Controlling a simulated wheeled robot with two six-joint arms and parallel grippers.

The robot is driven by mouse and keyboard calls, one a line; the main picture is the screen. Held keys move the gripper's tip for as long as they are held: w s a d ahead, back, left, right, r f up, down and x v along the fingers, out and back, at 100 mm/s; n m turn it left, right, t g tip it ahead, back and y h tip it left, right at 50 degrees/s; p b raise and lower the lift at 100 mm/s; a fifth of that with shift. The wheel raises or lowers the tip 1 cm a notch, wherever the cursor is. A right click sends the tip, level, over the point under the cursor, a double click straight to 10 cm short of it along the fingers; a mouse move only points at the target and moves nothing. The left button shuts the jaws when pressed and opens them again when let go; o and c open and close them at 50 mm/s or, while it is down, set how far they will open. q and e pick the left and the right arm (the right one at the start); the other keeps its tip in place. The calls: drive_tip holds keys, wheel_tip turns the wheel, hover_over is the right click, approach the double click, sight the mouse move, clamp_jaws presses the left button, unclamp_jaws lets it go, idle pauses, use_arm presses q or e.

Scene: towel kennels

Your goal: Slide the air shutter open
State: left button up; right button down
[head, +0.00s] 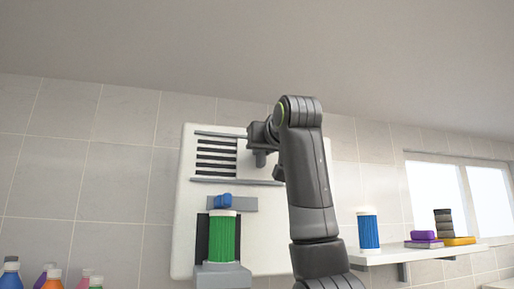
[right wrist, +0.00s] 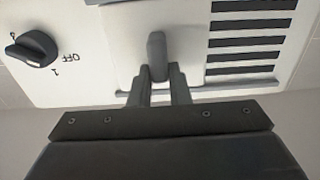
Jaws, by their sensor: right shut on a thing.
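The air shutter is a pale sliding plate (right wrist: 115,45) with a grey upright handle (right wrist: 156,50), set between rails on a white wall unit (head: 188,235). Dark vent slots (head: 216,157) show beside the plate; they also show at the upper right of the right wrist view (right wrist: 250,40). My right gripper (right wrist: 163,88) is shut on the handle, one finger on each side. In the head view my right gripper (head: 260,150) is at the slots' right edge, and my arm hides part of the unit. My left gripper is not in view.
A black knob (right wrist: 32,48) marked OFF is on the unit's face. A green ribbed cylinder (head: 223,238) sits below the slots. A wall shelf (head: 408,257) on the right holds a blue cylinder (head: 368,231) and other items. Several bottles (head: 52,278) stand at lower left.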

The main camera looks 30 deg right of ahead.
drive_tip(key=shift+r, duration=0.1)
drive_tip(key=c, duration=1.6)
unclamp_jaws()
drive_tip(key=shift+d, duration=0.1)
drive_tip(key=shift+o, duration=1.2)
drive_tip(key=shift+s, duration=0.1)
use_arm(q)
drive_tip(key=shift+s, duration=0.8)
use_arm(e)
drive_tip(key=shift+d, duration=0.1)
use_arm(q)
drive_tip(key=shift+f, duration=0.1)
use_arm(e)
drive_tip(key=shift+s, duration=0.1)
